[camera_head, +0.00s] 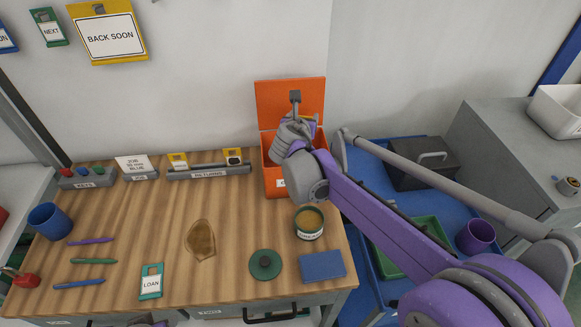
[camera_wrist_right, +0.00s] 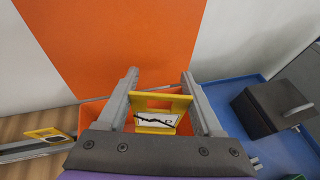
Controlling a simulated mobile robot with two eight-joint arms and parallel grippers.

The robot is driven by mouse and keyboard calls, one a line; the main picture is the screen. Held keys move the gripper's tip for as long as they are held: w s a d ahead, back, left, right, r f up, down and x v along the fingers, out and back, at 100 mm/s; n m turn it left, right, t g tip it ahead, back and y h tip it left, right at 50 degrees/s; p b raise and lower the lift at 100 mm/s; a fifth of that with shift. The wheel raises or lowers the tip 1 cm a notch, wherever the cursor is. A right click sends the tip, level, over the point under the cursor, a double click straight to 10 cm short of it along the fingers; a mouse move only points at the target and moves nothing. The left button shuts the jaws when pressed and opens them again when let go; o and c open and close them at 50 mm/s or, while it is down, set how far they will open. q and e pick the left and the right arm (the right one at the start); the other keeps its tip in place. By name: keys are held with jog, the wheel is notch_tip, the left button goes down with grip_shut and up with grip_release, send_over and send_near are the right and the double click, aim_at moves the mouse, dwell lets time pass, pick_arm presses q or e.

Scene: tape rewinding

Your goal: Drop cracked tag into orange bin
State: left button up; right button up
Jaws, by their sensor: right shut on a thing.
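The cracked tag (camera_wrist_right: 158,113) is yellow with a white label crossed by a jagged black line. It sits between the fingers of my right gripper (camera_wrist_right: 159,84), which is shut on it. In the head view, my right gripper (camera_head: 298,112) is above the open orange bin (camera_head: 277,183) at the table's back right edge, in front of its raised lid (camera_head: 275,100). The wrist view shows the orange lid (camera_wrist_right: 110,45) behind the tag and part of the bin below it. The gripper and arm hide much of the bin's opening.
A RETURNS rack (camera_head: 210,172) with two yellow tags stands left of the bin. A labelled tin (camera_head: 308,223), a green lid (camera_head: 265,264) and a blue notebook (camera_head: 322,266) lie in front. A blue cart (camera_head: 455,205) with a dark box (camera_head: 420,165) is at the right.

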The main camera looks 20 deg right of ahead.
notch_tip(320, 180, down, 4)
jog(key=shift+r+b, duration=0.1)
jog(key=shift+b, duration=0.85)
jog(key=o, duration=1.3)
jog(key=shift+o, duration=0.2)
jog(key=v, duration=1)
jog(key=shift+s, duration=0.3)
jog(key=shift+a+r, duration=0.1)
